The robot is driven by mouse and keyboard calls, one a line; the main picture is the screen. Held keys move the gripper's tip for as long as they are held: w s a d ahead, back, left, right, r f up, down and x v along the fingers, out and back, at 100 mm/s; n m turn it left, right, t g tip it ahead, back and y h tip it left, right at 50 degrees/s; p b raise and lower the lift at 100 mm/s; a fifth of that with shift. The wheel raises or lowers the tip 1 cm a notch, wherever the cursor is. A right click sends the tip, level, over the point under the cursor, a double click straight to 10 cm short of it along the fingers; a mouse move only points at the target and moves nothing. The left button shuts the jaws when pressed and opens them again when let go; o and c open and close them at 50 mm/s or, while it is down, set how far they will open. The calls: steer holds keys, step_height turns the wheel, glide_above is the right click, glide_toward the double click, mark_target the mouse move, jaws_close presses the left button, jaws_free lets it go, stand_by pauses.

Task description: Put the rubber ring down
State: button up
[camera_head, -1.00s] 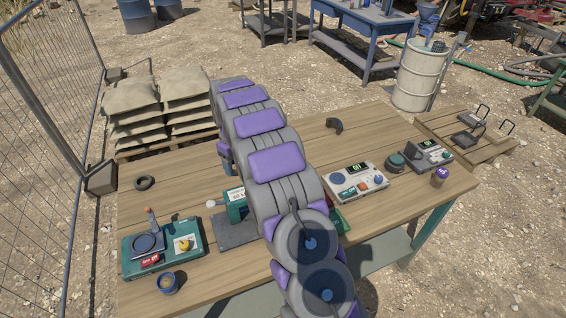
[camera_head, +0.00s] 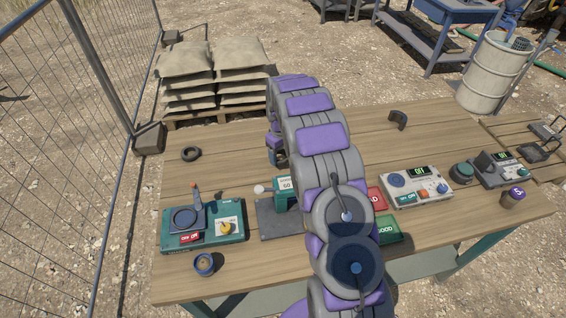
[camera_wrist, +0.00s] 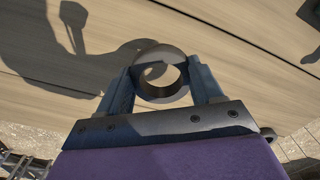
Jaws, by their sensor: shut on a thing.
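In the wrist view, my gripper (camera_wrist: 161,76) is shut on a dark, smooth rubber ring (camera_wrist: 158,52), with one blue finger on each side of it. The ring is held above the wooden table (camera_wrist: 235,45), and table planks show through its hole. Shadows of the arm fall on the wood beside it. In the head view, my gripper (camera_head: 277,153) is beyond my arm, over the table's back part; my arm hides much of it, and the held ring is hard to make out there.
Another black ring (camera_head: 190,154) lies at the table's back left. Bare wood lies around the black ring and at the back right.

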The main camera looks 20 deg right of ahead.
mark_target(281, 167)
steer(key=shift+f+b, duration=0.35)
steer(key=shift+f, duration=1.55)
steer(key=shift+f, duration=0.1)
steer(key=o, duration=1.2)
steer(key=shift+c, duration=0.2)
step_height(281, 167, up, 12)
steer(key=p, duration=0.2)
steer(key=s+a+r+m, duration=0.1)
steer(key=s+a+r, duration=0.3)
steer(key=s+r, duration=0.4)
steer(key=s+a+r+m, duration=0.1)
steer(key=s+a+r, duration=0.2)
steer(key=s, duration=0.6)
steer(key=s+a+r+g, duration=0.1)
steer(key=s+a+r, duration=0.15)
steer(key=s, duration=0.55)
steer(key=s+a+r+m, duration=0.1)
steer(key=s+a+r, duration=0.15)
steer(key=s, duration=0.65)
steer(key=s+a, duration=0.1)
steer(key=s, duration=1.2)
steer(key=shift+s+a+f+m+g, duration=0.3)
steer(key=shift+f+m+g, duration=0.1)
